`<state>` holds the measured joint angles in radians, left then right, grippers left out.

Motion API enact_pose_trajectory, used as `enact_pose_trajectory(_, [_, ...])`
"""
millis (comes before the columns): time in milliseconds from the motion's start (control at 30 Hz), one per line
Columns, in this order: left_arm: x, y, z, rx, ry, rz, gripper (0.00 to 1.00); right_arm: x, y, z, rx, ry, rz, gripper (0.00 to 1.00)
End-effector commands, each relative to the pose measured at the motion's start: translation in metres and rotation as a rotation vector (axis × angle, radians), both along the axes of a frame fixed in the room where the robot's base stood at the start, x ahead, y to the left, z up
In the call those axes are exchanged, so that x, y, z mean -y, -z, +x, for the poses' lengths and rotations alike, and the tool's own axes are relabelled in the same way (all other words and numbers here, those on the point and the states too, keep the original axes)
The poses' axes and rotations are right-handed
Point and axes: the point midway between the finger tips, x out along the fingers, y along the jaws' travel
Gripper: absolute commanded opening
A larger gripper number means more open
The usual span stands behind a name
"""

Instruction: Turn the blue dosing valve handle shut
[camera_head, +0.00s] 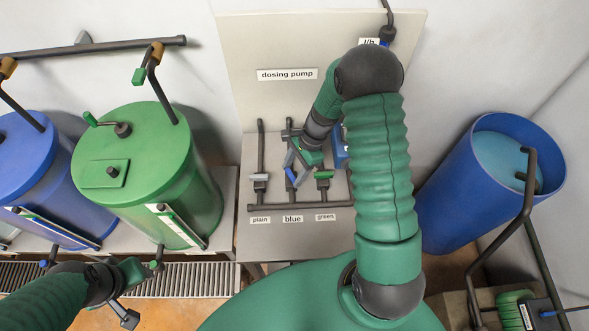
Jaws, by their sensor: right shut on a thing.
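The blue dosing valve handle (290,175) shows as a small blue piece above the "blue" label on the manifold panel. It looks tilted, roughly along its pipe; part of it is hidden by the fingers. My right gripper (295,168) reaches down from the upper right and is shut on the blue handle. My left gripper (143,291) is at the lower left, near the front of the green barrel, with its fingers apart and nothing between them.
A grey-handled valve (260,177) labelled plain and a green-handled valve (324,174) stand close on either side. The dosing pump (340,147) is mostly hidden behind my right arm. A green barrel (140,150) is left, an open blue barrel (450,200) right.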

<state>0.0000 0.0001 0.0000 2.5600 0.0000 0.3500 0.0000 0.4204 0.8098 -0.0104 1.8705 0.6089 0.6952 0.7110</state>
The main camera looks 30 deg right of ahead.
Motion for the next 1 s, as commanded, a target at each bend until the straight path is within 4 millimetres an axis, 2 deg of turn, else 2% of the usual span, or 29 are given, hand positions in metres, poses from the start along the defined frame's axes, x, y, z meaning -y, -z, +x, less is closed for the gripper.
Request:
enact_pose_trajectory(33, [0.0000,-0.0028,0.0000,0.000,0.000,0.000,0.36,-0.0011,-0.0039,0.0048,0.009,-0.042,0.001,0.14])
enact_pose_trajectory(1000, [0.0000,-0.0008,0.0000,0.000,0.000,0.000,0.36,-0.0039,-0.0024,0.0083,0.012,-0.927,-0.001,0.14])
